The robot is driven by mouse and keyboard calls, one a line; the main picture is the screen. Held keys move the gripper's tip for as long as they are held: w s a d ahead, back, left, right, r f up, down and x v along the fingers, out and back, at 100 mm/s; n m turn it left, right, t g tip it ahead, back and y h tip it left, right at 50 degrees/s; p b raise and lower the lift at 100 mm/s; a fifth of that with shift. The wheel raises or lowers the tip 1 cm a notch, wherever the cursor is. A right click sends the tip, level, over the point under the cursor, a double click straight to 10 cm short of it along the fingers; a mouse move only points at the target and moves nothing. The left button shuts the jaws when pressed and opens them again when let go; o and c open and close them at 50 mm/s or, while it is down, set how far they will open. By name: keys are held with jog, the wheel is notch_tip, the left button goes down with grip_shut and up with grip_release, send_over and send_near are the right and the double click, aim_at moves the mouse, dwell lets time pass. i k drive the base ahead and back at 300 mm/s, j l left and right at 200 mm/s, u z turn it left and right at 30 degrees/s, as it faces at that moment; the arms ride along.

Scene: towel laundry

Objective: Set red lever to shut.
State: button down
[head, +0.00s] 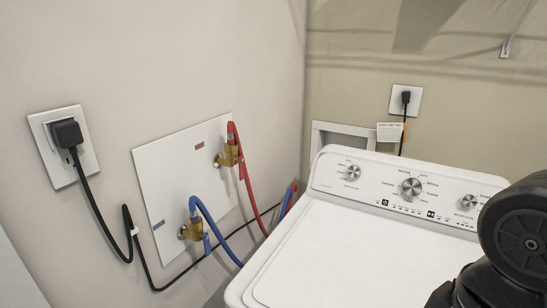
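A brass valve (227,157) with red parts sits at the upper right of a white wall plate (170,170). A short red piece (242,171) at the valve's lower right looks like the red lever. A red hose (254,203) runs close beside it, down behind the washer. The two overlap in colour, so I cannot tell the lever's exact angle. A red label (200,146) is on the plate left of the valve. My gripper is not in view; only a dark part of my arm shows at the lower right, well away from the valve.
A second brass valve (190,230) with a blue hose (222,240) sits lower left. A black cord runs from an outlet (64,148) under the plate. A white washer (345,250) fills the lower right. The space before the plate is open.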

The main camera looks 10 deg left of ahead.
aim_at(240, 159)
jog(key=j+u, duration=0.25)
jog(key=u, duration=0.15)
jog(key=k+j+u, duration=0.1)
jog(key=j+u, duration=0.45)
jog(key=u, duration=0.2)
